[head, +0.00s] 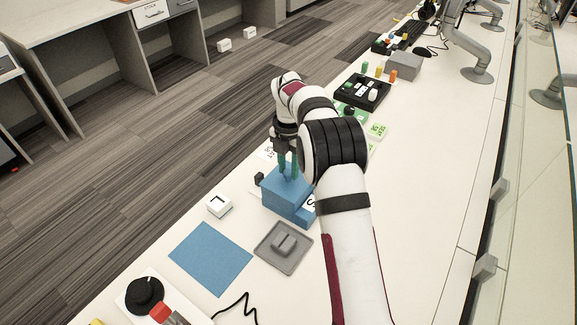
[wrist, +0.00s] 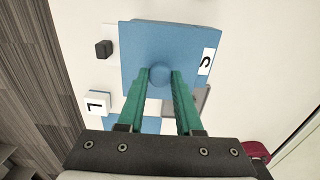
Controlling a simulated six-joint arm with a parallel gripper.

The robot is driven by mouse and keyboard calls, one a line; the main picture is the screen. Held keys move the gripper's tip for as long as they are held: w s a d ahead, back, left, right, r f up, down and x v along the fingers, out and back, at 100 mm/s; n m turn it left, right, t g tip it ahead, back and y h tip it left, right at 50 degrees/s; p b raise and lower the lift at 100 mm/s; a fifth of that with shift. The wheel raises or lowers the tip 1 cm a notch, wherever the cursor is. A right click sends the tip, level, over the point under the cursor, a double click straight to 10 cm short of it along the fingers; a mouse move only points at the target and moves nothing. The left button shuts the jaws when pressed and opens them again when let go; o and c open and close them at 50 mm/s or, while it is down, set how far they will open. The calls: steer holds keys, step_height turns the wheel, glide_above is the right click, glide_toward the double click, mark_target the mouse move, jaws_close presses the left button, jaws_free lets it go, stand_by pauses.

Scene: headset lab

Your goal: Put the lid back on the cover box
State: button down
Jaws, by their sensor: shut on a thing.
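My gripper (head: 288,170) is shut on the round blue knob (wrist: 160,76) of a flat blue lid (wrist: 160,38); the green fingers stand on either side of the knob. In the head view the lid (head: 285,181) is level over the blue cover box (head: 283,205), which has a white label with a black letter at its right side. That label (wrist: 207,61) also shows beside the lid in the wrist view. The lid hides the inside of the box. I cannot tell whether the lid rests fully on the rim.
A grey square plate with a raised block (head: 283,246) lies in front of the box. A blue mat (head: 210,259) and a white L block (head: 219,205) are to the left. A small dark block (head: 259,179) stands close to the box. A black tray (head: 362,94) is farther back.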

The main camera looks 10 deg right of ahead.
steer(key=c, duration=0.5)
jaws_free()
steer(key=shift+o, duration=0.2)
steer(key=o, duration=0.4)
steer(key=shift+o, duration=0.2)
steer(key=shift+r, duration=3.5)
steer(key=shift+c, duration=0.2)
